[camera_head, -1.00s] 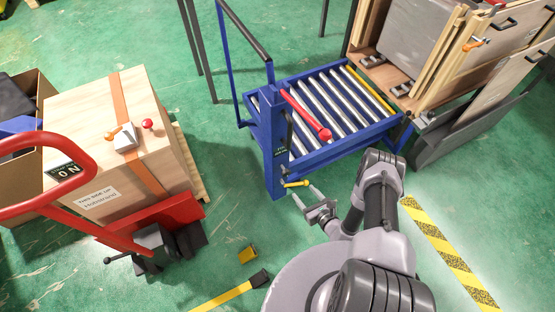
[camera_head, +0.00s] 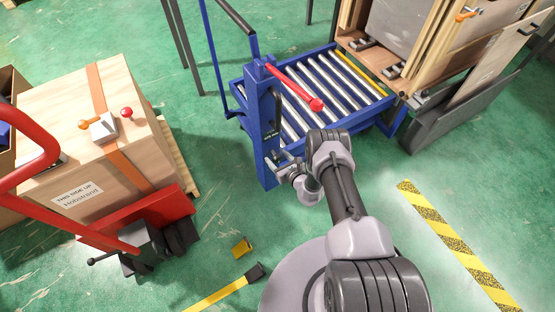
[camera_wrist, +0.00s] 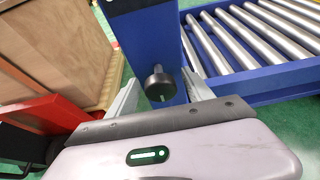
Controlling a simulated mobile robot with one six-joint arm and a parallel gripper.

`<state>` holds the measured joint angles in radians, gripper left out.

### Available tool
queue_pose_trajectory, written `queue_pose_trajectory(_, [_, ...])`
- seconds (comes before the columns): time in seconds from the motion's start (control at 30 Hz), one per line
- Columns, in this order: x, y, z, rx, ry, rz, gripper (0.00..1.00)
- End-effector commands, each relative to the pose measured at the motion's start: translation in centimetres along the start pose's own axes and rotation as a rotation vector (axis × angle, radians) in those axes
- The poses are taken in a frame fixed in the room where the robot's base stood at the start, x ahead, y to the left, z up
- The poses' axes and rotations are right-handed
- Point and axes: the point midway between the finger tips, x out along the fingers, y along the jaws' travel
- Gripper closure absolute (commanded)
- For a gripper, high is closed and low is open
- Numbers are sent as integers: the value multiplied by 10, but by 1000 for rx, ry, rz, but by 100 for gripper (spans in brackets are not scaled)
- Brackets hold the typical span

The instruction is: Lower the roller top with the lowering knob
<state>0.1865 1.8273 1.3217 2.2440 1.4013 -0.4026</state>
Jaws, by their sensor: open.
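The roller top (camera_head: 318,100), steel rollers in a blue frame, stands at upper middle in the head view; part of it shows in the wrist view (camera_wrist: 240,45). A black round knob (camera_wrist: 160,83) sticks out from the blue post, just below the frame's side; I take it as the lowering knob. My gripper (camera_wrist: 160,78) is open, with one finger on each side of the knob in the picture. I cannot tell whether either finger touches it. In the head view my gripper (camera_head: 284,170) is at the post's lower part and hides the knob.
A red lever (camera_head: 295,86) tops the blue post. A wooden crate (camera_head: 65,135) on a red pallet jack (camera_head: 135,222) stands at left. A wooden rack with panels (camera_head: 415,50) stands behind right. Green floor is free at lower right.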

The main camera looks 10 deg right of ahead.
Motion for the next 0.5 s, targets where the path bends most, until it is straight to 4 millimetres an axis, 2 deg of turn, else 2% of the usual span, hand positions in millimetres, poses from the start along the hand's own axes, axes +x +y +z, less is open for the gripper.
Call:
queue_pose_trajectory(0.1, [0, 0, 0, 0, 0, 0, 42])
queue_pose_trajectory(0.4, [-1, 0, 0, -1, 0, 0, 100])
queue_pose_trajectory(0.5, [-1, 0, 0, 2, 0, 1, 100])
